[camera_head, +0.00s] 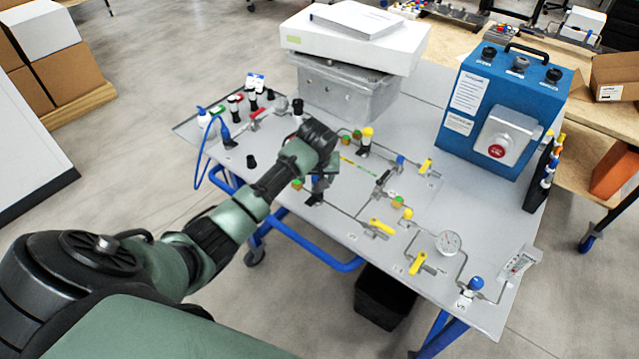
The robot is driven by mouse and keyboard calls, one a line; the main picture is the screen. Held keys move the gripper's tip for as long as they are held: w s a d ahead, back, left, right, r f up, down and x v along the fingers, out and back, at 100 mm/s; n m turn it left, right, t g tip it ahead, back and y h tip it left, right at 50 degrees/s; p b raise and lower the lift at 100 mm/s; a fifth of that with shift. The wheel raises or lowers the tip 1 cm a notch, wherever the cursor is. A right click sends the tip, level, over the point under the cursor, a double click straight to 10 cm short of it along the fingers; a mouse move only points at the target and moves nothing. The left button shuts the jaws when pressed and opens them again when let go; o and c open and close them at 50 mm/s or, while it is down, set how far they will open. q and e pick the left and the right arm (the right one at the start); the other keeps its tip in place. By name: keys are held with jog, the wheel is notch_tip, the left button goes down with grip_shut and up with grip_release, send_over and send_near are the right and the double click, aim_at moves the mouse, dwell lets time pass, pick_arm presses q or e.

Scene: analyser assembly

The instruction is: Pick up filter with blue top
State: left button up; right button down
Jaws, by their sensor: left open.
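My left arm comes in from the left, and my left gripper (316,192) hangs over the near edge of the grey table, fingers down. The gripper is small and dark here, and I see nothing clearly held in it. Several parts have blue tops. One small blue-topped part (400,161) stands on the pipework right of the gripper. Another blue-topped part (475,284) stands at the table's near right corner. A white one with a blue cap (203,112) stands at the left end. I cannot tell which is the filter. My wrist hides part of the table behind it.
The grey table (345,225) carries thin pipes, yellow valve handles (382,226) and a round gauge (448,242). A blue box (510,105) stands at the back right, a metal block with a white top (345,90) at the back. A black bin (382,298) is below.

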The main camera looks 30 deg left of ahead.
pick_arm(q)
jog(key=p+x, duration=0.1)
jog(key=x, duration=0.4)
jog(key=shift+w+d, duration=0.1)
grip_shut()
